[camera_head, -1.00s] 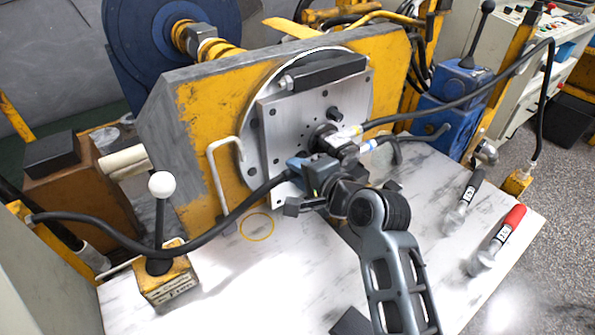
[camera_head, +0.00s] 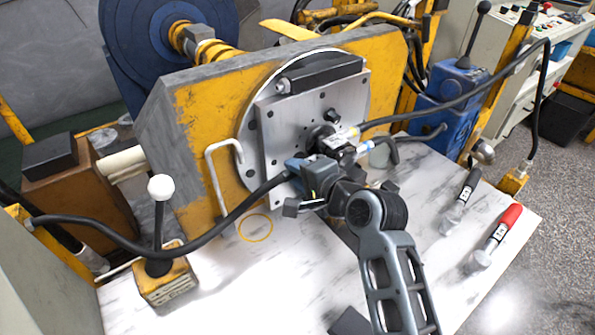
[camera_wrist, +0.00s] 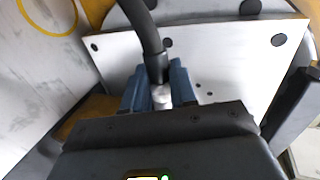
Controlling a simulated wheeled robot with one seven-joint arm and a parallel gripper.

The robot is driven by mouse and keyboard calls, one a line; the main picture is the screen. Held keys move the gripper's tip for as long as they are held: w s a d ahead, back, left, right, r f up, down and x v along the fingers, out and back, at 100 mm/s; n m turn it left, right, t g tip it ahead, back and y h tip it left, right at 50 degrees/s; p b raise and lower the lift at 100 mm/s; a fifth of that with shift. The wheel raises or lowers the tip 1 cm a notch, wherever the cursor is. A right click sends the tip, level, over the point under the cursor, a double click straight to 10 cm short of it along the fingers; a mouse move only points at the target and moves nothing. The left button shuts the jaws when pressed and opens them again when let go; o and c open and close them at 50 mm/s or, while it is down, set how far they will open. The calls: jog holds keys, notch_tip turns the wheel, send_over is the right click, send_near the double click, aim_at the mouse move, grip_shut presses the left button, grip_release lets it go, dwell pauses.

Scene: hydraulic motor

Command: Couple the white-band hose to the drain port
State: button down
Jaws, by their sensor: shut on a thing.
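My gripper (camera_head: 300,167) is at the lower middle of the silver motor plate (camera_head: 275,130). Its blue fingers are shut on the end of a black hose (camera_head: 170,247), which sags in from the left. In the wrist view the hose (camera_wrist: 150,45) ends in a pale metal fitting (camera_wrist: 162,97) between the fingertips (camera_wrist: 161,88). I cannot make out a white band or whether the fitting touches a port. A yellow-band hose (camera_head: 352,133) and a blue-band hose (camera_head: 366,147) end close to the right of my gripper. My gripper hides part of the port area, and I cannot identify the drain port.
A bent pale handle (camera_head: 212,180) stands left of the plate. A white-knobbed lever (camera_head: 160,188) stands at the front left. Black-handled (camera_head: 466,190) and red-handled (camera_head: 503,232) tools lie on the right of the pale tabletop (camera_head: 420,185). The front middle is mostly clear.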

jog(key=shift+w+d, duration=0.45)
jog(key=shift+d, duration=0.2)
dwell(0.4)
jog(key=c, duration=0.8)
grip_release()
jog(key=shift+c, duration=0.2)
jog(key=p+v, duration=0.4)
jog(key=v, duration=0.3)
jog(key=shift+p, duration=0.35)
